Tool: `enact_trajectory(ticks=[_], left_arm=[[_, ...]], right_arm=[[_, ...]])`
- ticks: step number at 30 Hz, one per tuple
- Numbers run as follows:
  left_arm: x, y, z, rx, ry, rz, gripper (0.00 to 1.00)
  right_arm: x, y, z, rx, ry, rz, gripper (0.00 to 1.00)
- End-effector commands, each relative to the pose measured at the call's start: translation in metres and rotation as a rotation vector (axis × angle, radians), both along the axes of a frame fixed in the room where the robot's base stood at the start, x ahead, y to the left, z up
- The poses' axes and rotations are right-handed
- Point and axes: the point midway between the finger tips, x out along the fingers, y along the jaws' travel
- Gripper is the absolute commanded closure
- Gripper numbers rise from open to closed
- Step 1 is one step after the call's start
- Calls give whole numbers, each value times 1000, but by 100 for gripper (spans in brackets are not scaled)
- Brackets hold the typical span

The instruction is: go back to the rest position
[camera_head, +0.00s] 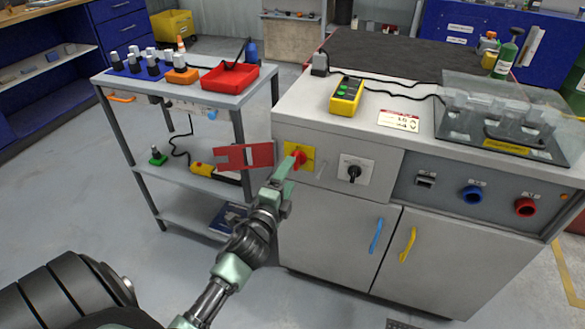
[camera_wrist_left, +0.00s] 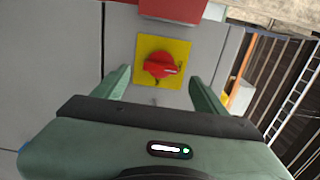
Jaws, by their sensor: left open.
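My left gripper (camera_head: 288,176) is at the front of the grey cabinet, close to a red rotary switch (camera_head: 299,158) on a yellow plate (camera_head: 307,151). In the left wrist view my left gripper (camera_wrist_left: 160,90) is open, with its fingers apart on either side of the red switch (camera_wrist_left: 160,65). Nothing is held between the fingers. In that view the switch handle lies roughly level. My right gripper is not in view.
A red plate (camera_head: 245,156) sticks out left of the switch. A black knob (camera_head: 354,173) is to the right. The cabinet (camera_head: 330,226) has blue and yellow door handles. A grey cart (camera_head: 227,102) with a red tray stands at left. Open floor lies at lower left.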

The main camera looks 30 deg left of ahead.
Motion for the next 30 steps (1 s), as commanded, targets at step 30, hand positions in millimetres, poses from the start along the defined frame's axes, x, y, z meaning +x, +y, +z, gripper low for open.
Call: enact_trajectory(ticks=[30], left_arm=[[-44, -8, -18, -200, 68, 72, 28]], right_arm=[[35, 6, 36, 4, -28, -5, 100]])
